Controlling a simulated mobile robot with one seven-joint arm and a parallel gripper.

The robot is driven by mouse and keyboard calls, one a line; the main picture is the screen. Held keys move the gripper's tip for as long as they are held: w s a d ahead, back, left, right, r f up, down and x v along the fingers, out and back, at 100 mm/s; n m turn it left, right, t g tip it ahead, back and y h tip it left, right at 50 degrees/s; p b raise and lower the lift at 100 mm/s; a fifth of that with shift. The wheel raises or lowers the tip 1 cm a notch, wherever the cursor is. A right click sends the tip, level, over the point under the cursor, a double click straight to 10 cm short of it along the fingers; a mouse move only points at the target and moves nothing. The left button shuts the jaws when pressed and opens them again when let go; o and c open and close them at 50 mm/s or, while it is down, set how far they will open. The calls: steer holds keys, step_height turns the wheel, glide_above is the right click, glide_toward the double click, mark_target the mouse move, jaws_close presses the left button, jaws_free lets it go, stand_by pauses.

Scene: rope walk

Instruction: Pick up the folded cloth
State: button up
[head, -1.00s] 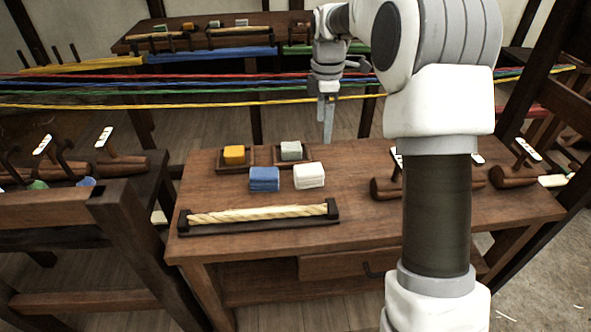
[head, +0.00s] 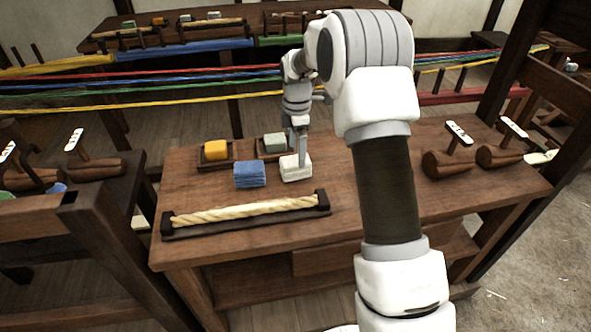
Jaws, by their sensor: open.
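A white folded cloth (head: 290,174) lies on the brown wooden bench, right of a blue folded cloth (head: 250,177). My gripper (head: 301,163) points down at the white cloth, and a finger overlaps its upper right part in the picture. The gripper is open and holds nothing that I can see. I cannot tell whether the fingertips touch the cloth or are just above or behind it. The far finger is partly hidden.
Behind the cloths are a yellow block (head: 215,149) and a grey-green block (head: 273,142) in small wooden trays. A rope piece (head: 245,209) lies in a dark holder in front. Wooden mallets (head: 449,162) lie at right. Coloured ropes (head: 150,87) stretch behind the bench.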

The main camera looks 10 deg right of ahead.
mark_target(296, 160)
steer(key=shift+a+f+b, duration=0.15)
steer(key=shift+f+b, duration=0.5)
steer(key=shift+f, duration=2.3)
steer(key=c, duration=1.4)
steer(key=shift+r, duration=0.1)
steer(key=shift+r, duration=0.1)
step_height(296, 160, up, 4)
steer(key=shift+r+p, duration=0.15)
steer(key=shift+p, duration=0.45)
steer(key=d+r, duration=0.2)
steer(key=d, duration=0.1)
steer(key=s+d+r+p, duration=0.1)
steer(key=d+r, duration=0.1)
steer(key=d, duration=0.2)
steer(key=s+d+r, duration=0.1)
steer(key=d+r, duration=0.1)
steer(key=d, duration=0.2)
steer(key=shift+s+d+r, duration=0.2)
steer(key=shift+s+r, duration=0.05)
